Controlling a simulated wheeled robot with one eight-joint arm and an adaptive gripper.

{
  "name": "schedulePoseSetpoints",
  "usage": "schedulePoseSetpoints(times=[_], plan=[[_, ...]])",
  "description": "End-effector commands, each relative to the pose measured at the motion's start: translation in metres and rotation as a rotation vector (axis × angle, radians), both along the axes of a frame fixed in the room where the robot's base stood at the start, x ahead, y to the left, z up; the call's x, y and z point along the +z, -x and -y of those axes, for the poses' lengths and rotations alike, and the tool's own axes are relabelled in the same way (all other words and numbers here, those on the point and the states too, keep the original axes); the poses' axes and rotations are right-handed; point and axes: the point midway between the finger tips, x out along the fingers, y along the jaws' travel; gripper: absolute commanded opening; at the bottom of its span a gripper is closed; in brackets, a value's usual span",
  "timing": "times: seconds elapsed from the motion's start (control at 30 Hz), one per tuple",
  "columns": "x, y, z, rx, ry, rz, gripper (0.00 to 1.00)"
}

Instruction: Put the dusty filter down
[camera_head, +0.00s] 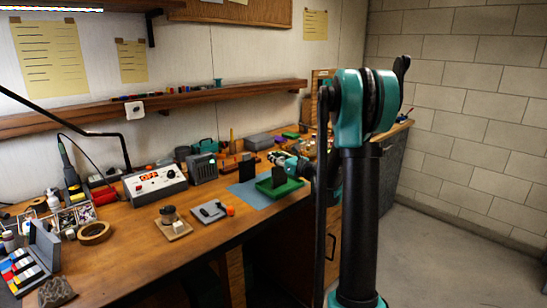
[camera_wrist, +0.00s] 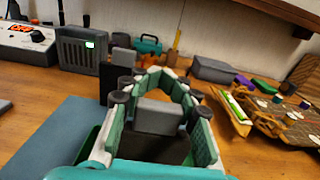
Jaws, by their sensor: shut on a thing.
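My gripper (camera_wrist: 150,85) is shut on a grey block with a dark lower part, which I take as the dusty filter (camera_wrist: 158,117). In the head view the dark filter (camera_head: 279,176) stands upright over the green tray (camera_head: 290,190), with my gripper (camera_head: 276,158) at its top. I cannot tell whether its lower edge touches the tray floor. The tray's green wall also shows in the wrist view (camera_wrist: 84,150), partly hidden by my gripper. A similar dark upright piece (camera_head: 247,168) stands to the left, behind the blue mat.
The blue mat (camera_head: 250,193) lies left of the tray. A grey speaker-like box (camera_head: 202,168) and a power supply (camera_head: 155,186) stand further left. A wooden rack with loose parts (camera_wrist: 283,112) is on the right in the wrist view. Bare wood lies between.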

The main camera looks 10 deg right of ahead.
Motion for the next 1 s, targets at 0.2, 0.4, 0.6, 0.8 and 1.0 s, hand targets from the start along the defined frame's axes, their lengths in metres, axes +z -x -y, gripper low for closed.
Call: schedulePoseSetpoints(times=[0.2,0.4,0.6,0.8,1.0], plan=[[0.0,0.0,0.0,0.0,0.0,0.0,0.0],[-0.002,0.0,0.0,0.0,0.0,0.0,0.37],[-0.002,0.0,0.0,0.0,0.0,0.0,0.51],[-0.002,0.0,0.0,0.0,0.0,0.0,0.51],[0.001,0.011,0.009,-0.003,0.0,0.0,0.51]])
